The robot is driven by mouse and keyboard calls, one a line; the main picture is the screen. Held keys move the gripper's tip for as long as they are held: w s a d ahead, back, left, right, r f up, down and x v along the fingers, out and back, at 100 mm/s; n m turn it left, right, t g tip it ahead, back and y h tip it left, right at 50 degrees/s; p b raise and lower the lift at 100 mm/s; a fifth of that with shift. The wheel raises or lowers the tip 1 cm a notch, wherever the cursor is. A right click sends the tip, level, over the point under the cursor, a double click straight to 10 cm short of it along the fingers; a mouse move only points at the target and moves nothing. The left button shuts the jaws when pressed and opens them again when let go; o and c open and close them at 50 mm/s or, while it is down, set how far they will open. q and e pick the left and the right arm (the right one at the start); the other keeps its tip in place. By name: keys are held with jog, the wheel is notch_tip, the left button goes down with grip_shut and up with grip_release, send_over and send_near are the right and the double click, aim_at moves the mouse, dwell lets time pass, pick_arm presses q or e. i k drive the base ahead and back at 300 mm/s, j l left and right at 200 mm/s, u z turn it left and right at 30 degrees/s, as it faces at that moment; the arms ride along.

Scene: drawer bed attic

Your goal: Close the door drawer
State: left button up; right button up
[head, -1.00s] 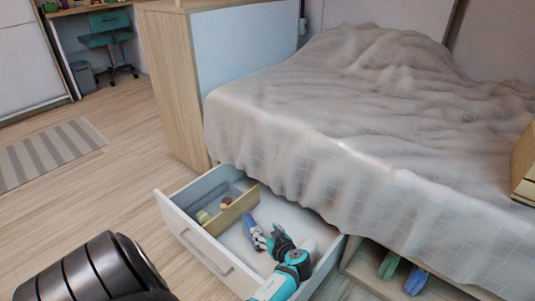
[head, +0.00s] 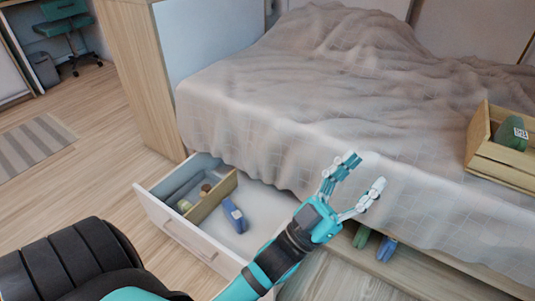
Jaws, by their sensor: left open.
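The white drawer (head: 188,234) under the bed is pulled out over the floor, with its handle on the front panel. A wooden divider (head: 214,196) splits it; small items lie in the left compartment and a blue item (head: 235,215) lies in the larger one. My left gripper (head: 365,174) is open and empty, with its fingers spread, to the right of the drawer and in front of the bed's side. My forearm passes in front of the drawer's right end and hides part of it. My right gripper is not in view.
The bed (head: 300,100) with a draped blanket fills the middle. A wooden crate (head: 500,165) sits on the bed at right. Green and blue items (head: 386,249) lie in the low opening under the bed. The floor (head: 100,170) at left is clear, with a striped rug (head: 35,145).

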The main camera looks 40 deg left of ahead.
aim_at(263, 207)
jog(key=u, duration=1.55)
